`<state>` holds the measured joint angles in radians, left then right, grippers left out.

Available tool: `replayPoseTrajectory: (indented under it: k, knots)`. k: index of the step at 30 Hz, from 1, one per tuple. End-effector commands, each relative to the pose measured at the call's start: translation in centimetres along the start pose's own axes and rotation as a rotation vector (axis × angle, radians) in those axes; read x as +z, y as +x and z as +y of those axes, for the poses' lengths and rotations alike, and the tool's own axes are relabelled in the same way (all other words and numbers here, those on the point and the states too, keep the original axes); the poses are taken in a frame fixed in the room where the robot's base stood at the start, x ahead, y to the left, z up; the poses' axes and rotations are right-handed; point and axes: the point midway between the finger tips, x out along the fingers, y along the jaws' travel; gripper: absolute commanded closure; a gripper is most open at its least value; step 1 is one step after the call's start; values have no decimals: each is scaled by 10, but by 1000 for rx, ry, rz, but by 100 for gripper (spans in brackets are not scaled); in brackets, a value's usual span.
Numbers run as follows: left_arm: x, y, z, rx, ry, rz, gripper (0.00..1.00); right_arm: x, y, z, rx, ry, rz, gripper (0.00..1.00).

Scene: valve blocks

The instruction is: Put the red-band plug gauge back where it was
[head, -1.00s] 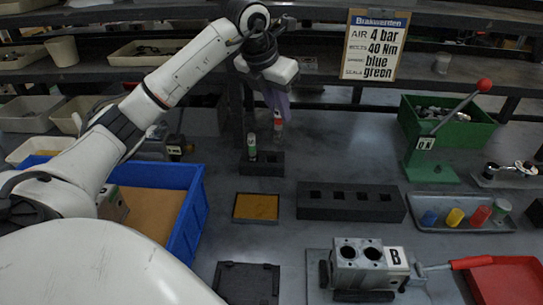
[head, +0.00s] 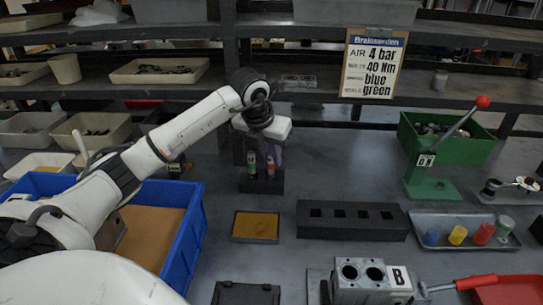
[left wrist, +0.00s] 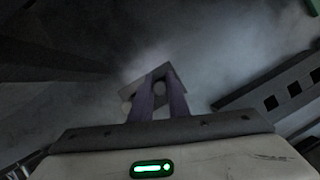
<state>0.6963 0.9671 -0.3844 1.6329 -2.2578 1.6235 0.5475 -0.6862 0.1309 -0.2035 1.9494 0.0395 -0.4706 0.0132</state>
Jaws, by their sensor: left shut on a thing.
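The red-band plug gauge (head: 270,168) is upright in the head view, over the right part of a small black stand (head: 262,187). My left gripper (head: 274,153) is shut on its upper part; the purple fingers also show in the left wrist view (left wrist: 158,105). The gauge's lower end meets the stand in the picture; I cannot tell whether it is fully seated in a hole. A green-band plug gauge (head: 251,163) stands upright in the stand's left part, close beside. My right gripper is not in view.
A long black block with square holes (head: 352,235) and a shallow tray with an orange-brown inside (head: 234,239) lie in front. A blue bin (head: 191,232) is to the left. A green lever press (head: 428,186) and a grey tray of coloured cylinders (head: 425,219) are right.

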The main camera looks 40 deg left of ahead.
Motion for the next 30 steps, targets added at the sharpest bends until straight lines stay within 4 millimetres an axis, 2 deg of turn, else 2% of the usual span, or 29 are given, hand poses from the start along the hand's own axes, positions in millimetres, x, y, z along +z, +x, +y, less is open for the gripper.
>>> replayPoseTrajectory:
  k: [7, 8, 9, 20, 23, 30]
  knots:
    - [-1, 2, 0, 0, 0, -1, 100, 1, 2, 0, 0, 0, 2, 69]
    - [-1, 2, 0, 0, 1, 0, 82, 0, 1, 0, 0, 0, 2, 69]
    - [-1, 2, 0, 0, 1, 1, 77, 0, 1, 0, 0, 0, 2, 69]
    - [1, -4, 0, -1, 1, -1, 77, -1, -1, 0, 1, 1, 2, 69]
    - [1, -17, 0, 0, 2, -3, 77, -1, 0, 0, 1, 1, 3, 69]
    - [2, -68, 0, 1, 1, -5, 77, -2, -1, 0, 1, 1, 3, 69]
